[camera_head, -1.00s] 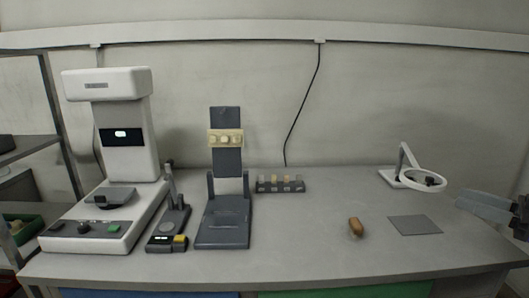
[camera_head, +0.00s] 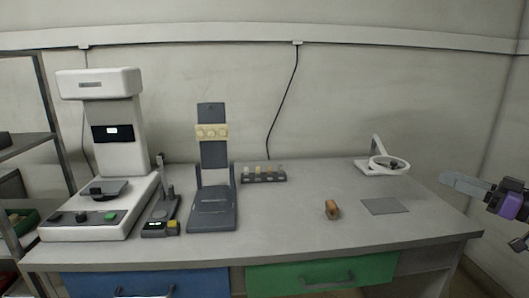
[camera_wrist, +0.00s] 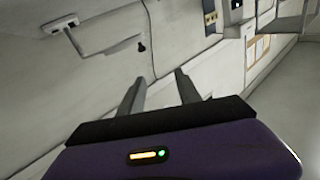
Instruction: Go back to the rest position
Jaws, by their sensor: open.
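My gripper (camera_head: 460,184) is at the right edge of the head view, beyond the right end of the table and clear of it. In the wrist view my gripper (camera_wrist: 158,85) shows two grey fingers spread apart with nothing between them. The table (camera_head: 290,222) stands to its left. A small brown object (camera_head: 332,209) lies on the table, left of a flat grey square (camera_head: 385,206). A white ring on an arm (camera_head: 388,165) stands behind the square.
A large white machine (camera_head: 118,140), a small device (camera_head: 162,215) and a dark stand with a pale block (camera_head: 212,170) fill the table's left side. A small rack (camera_head: 263,175) stands behind. Blue (camera_head: 145,284) and green (camera_head: 320,272) drawers are shut below. The table's front middle is clear.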

